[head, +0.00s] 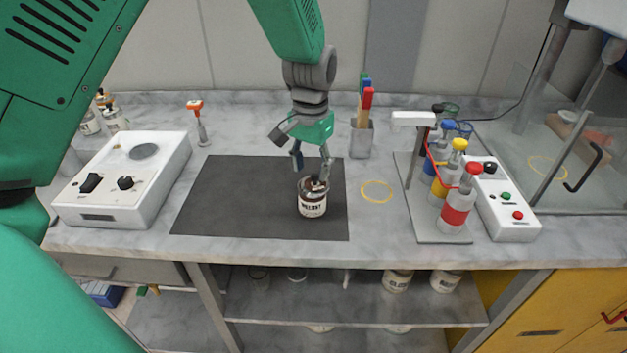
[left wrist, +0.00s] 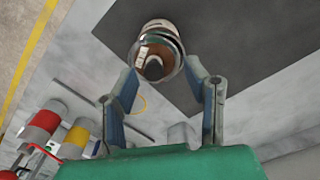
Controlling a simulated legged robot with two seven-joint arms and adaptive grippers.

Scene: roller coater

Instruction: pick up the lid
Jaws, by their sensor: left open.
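A small jar (head: 312,206) with a white, dark-lettered label stands upright near the right side of the dark mat (head: 225,200). Its top is dark brown with a dark knob-like part, which I take for the lid (head: 316,184); the lid also shows in the left wrist view (left wrist: 154,68). My left gripper (head: 312,166) points down just above the jar, open and empty. In the left wrist view its fingers (left wrist: 162,82) spread to both sides of the jar top; I cannot tell whether they touch it. My right gripper is not in view.
A white device with knobs (head: 125,180) stands left of the mat. A yellow ring (head: 377,191) lies to the right, before a bottle stand (head: 440,225) with colour-banded bottles. A brush holder (head: 362,138) stands behind. The mat's left part is clear.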

